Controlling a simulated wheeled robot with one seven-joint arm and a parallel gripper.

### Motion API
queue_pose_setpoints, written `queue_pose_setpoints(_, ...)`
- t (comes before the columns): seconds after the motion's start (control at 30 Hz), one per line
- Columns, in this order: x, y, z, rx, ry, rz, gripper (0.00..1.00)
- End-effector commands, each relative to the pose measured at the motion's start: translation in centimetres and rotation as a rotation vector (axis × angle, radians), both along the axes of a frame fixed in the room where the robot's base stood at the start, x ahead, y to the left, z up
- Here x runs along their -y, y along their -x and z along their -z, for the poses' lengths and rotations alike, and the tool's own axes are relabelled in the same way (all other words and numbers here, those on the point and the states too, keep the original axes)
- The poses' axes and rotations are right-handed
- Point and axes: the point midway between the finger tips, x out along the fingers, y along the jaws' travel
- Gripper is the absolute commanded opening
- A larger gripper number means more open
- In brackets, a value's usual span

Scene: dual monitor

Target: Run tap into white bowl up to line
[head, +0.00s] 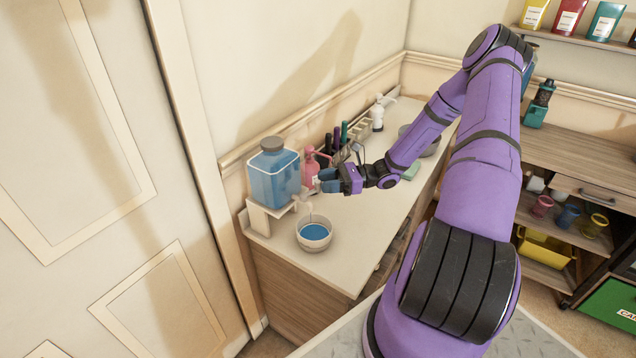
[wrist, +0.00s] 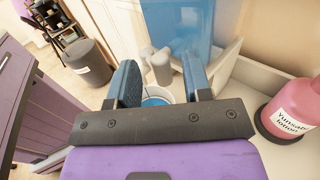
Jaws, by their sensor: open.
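A blue-filled clear dispenser (head: 274,178) with a grey cap sits on a white stand at the counter's left end. Its pale tap (head: 302,197) points over the white bowl (head: 314,243), which holds blue liquid. A thin pale stream seems to fall from the tap into the bowl. I cannot make out the fill line. My gripper (head: 328,180) is open and empty, just right of the dispenser and tap. In the wrist view, the tap (wrist: 160,66) shows between and beyond my open fingers (wrist: 160,85). The bowl (wrist: 154,101) lies below, partly hidden by my gripper.
A pink lotion bottle (head: 309,166) stands close behind my gripper; it also shows at right in the wrist view (wrist: 292,112). Dark bottles (head: 327,147) and a white pump bottle (head: 377,117) stand farther back. The counter (head: 345,250) right of the bowl is clear.

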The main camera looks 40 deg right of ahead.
Motion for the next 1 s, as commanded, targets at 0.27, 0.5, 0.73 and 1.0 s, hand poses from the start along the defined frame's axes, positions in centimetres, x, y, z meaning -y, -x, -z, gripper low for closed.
queue_pose_setpoints(0.27,-2.3,-1.1,0.1,-0.001,0.000,0.001,0.45)
queue_pose_setpoints(0.5,-2.5,-1.2,0.0,0.000,0.000,0.001,0.45)
queue_pose_setpoints(0.73,-2.5,-1.2,0.0,0.000,0.000,0.001,0.11)
queue_pose_setpoints(1.0,-2.5,-1.4,0.0,0.001,0.002,-0.026,0.00)
